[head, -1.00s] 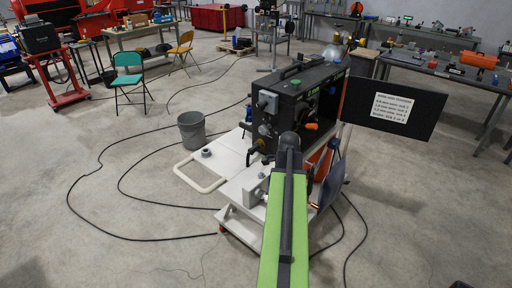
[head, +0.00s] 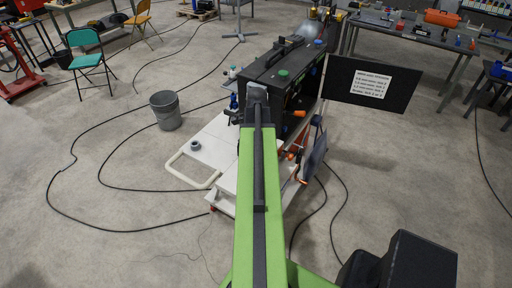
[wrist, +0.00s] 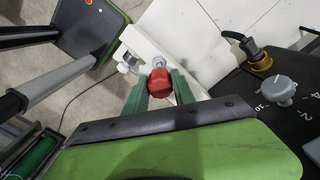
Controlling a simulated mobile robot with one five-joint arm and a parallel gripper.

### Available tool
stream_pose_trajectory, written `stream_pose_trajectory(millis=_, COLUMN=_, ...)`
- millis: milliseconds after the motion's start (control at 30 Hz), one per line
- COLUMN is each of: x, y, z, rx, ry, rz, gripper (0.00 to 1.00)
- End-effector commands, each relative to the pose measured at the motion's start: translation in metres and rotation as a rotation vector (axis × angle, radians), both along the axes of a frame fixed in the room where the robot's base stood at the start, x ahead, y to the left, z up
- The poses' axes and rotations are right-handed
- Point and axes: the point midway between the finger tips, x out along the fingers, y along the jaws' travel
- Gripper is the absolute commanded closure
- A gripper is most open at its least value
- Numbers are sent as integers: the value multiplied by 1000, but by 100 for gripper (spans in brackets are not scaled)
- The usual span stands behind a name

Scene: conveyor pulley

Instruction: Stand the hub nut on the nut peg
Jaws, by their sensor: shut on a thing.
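In the wrist view my gripper (wrist: 159,78) has its two green fingers shut on a red faceted piece, which I take to be the hub nut (wrist: 159,86). The nut sits between the fingertips, over the white cart. In the head view my arm hides the gripper and the nut. No nut peg can be told for sure. A small grey and white round fitting (wrist: 125,63) shows just left of the fingers in the wrist view. In the head view a grey ring-like piece (head: 195,145) stands on the cart's white top.
The white cart (head: 213,142) carries a black machine housing (head: 277,78). In the wrist view a grey dial (wrist: 281,87) and a brass-coloured connector (wrist: 259,60) are to the right of my gripper. A black sign (head: 370,84) juts out right. A grey bucket (head: 165,110) and cables lie left.

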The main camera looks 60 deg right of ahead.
Motion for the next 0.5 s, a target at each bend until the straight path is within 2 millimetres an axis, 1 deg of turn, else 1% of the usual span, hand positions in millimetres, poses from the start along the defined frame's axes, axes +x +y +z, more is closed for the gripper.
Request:
stream_pose_trajectory(millis=33, x=0, y=0, z=-6, rx=0, ry=0, rz=-2, gripper=100)
stream_pose_trajectory(millis=167, x=0, y=0, z=-18, rx=0, ry=0, rz=-3, gripper=100)
stream_pose_trajectory(millis=400, x=0, y=0, z=-46, rx=0, ry=0, rz=-3, gripper=100)
stream_pose_trajectory(millis=500, x=0, y=0, z=-54, rx=0, ry=0, rz=-3, gripper=100)
